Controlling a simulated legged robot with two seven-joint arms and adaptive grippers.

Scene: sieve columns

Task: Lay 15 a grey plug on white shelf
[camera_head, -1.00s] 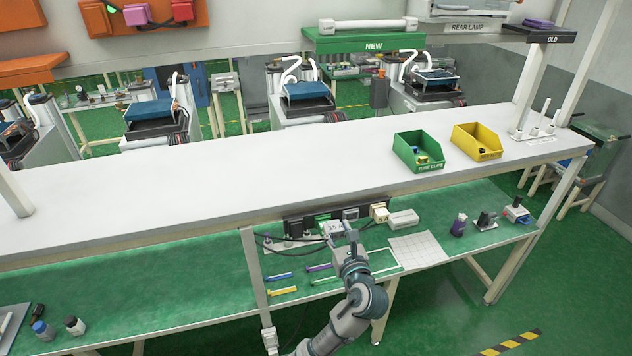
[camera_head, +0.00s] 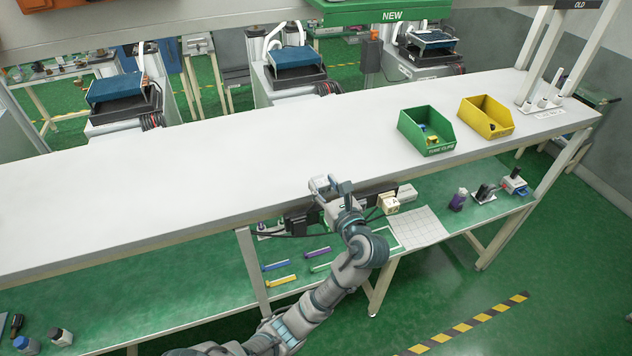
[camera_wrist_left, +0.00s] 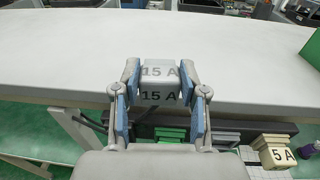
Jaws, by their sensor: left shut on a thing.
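The grey plug marked 15 A (camera_wrist_left: 160,72) is between the blue-padded fingers of my left gripper (camera_wrist_left: 160,88), which is shut on it. In the head view my left gripper (camera_head: 328,187) is at the front edge of the white shelf (camera_head: 200,172), with the plug largely hidden by the fingers. The plug shows against the shelf's front part; whether it touches the surface I cannot tell. My right gripper is not in view.
A cream plug marked 5 A (camera_wrist_left: 277,152) sits at the dark socket strip (camera_wrist_left: 180,132) below the shelf edge. A green bin (camera_head: 426,131) and a yellow bin (camera_head: 486,118) stand on the shelf's right part. The shelf's left and middle are clear.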

